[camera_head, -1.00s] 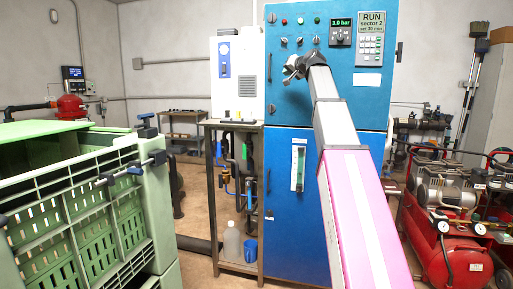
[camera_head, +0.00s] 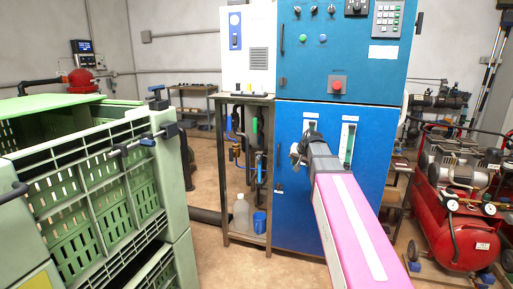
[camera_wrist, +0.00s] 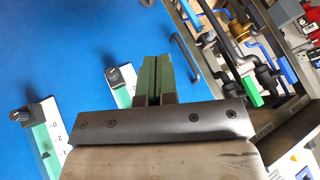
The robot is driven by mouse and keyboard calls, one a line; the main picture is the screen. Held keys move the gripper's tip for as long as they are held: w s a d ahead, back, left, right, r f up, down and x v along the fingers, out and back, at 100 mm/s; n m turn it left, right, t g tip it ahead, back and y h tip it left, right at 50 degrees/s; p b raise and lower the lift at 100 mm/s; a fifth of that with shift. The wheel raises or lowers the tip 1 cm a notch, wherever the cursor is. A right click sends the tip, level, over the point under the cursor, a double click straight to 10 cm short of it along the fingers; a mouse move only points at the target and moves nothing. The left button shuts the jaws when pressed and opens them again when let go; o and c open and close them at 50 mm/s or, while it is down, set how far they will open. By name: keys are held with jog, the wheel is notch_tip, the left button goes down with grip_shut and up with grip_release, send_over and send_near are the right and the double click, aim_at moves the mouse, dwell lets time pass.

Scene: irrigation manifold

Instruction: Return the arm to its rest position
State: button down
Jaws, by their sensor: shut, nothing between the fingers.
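My gripper (camera_head: 299,152) is at the end of my pink and grey arm, in front of the blue cabinet's lower door (camera_head: 290,215). In the wrist view my gripper's two green fingers (camera_wrist: 153,72) are side by side and shut, with nothing held. Behind them is the blue cabinet face (camera_wrist: 70,45). Two gauges with white plates and green strips show there, one at the left (camera_wrist: 45,135) and one just left of the fingers (camera_wrist: 122,85). A dark door handle (camera_wrist: 186,57) is right of the fingers.
A red emergency button (camera_head: 337,86) is on the upper cabinet door. A metal stand (camera_head: 247,100) with pipes stands left of the cabinet. Green crates (camera_head: 95,190) fill the left side. A red compressor (camera_head: 455,230) stands at the right. Some floor is bare between crates and stand.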

jog(key=s+d+f+n+g+h, duration=0.1)
jog(key=s+f+g+h, duration=0.2)
jog(key=s+f, duration=2.3)
notch_tip(320, 180, down, 2)
jog(key=g, duration=0.3)
jog(key=shift+s+d+f+g, duration=0.15)
jog(key=shift+s+d+g, duration=0.1)
jog(key=shift+s+g, duration=0.15)
